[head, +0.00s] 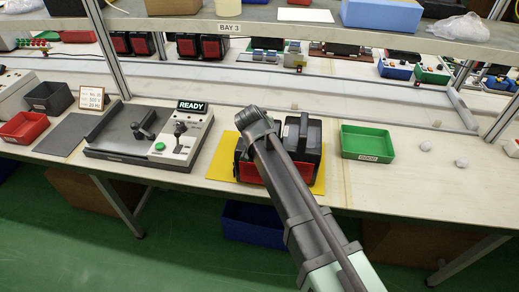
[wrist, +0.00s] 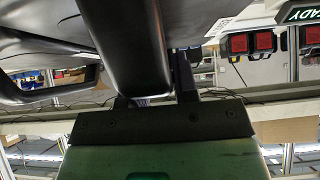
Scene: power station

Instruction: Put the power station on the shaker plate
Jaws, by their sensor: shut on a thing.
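The power station (head: 308,145), a black box with a red front, stands on a yellow mat (head: 222,160) on the bench. In the head view my arm crosses in front and hides much of it. In the wrist view my gripper (wrist: 153,85) is shut on its thick black handle (wrist: 145,50), and the dark body (wrist: 45,45) fills the upper left. I cannot tell whether it is lifted. The shaker plate (head: 112,135), a dark flat plate with a raised edge and a black clamp (head: 143,131), is left of the mat and holds no power station.
A control box (head: 182,143) with a lever, green button and READY display stands between plate and mat. A green GOOD tray (head: 368,144) is to the right. A red bin (head: 24,128) is at the far left. A shelf (head: 290,27) with an upright post (head: 106,50) spans above.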

